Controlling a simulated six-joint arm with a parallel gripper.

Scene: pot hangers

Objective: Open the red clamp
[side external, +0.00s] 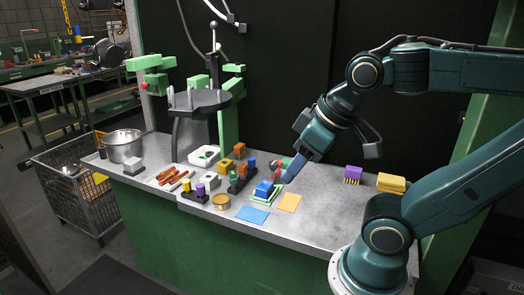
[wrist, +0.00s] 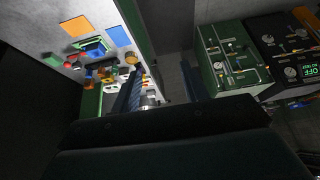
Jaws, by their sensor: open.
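My gripper (side external: 288,178) is low over the bench, close to a blue block (side external: 264,188) on a green plate. Its two fingers show apart in the wrist view (wrist: 155,90), with nothing held between them. A small red piece (side external: 277,177) stands just left of the fingertips, partly hidden. I cannot tell if it is the red clamp or whether it touches the gripper. Red-brown bars (side external: 172,178) lie on a pale tray at the left. A small red part (side external: 144,85) sits on a green post bracket.
Blue (side external: 252,215) and orange (side external: 288,202) mats lie at the front. Blocks with coloured pegs (side external: 194,192) and a metal pot (side external: 124,146) stand left. Yellow (side external: 391,183) and purple-yellow (side external: 353,174) pieces are at right. The grey bench (side external: 325,210) is clear right of the mats.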

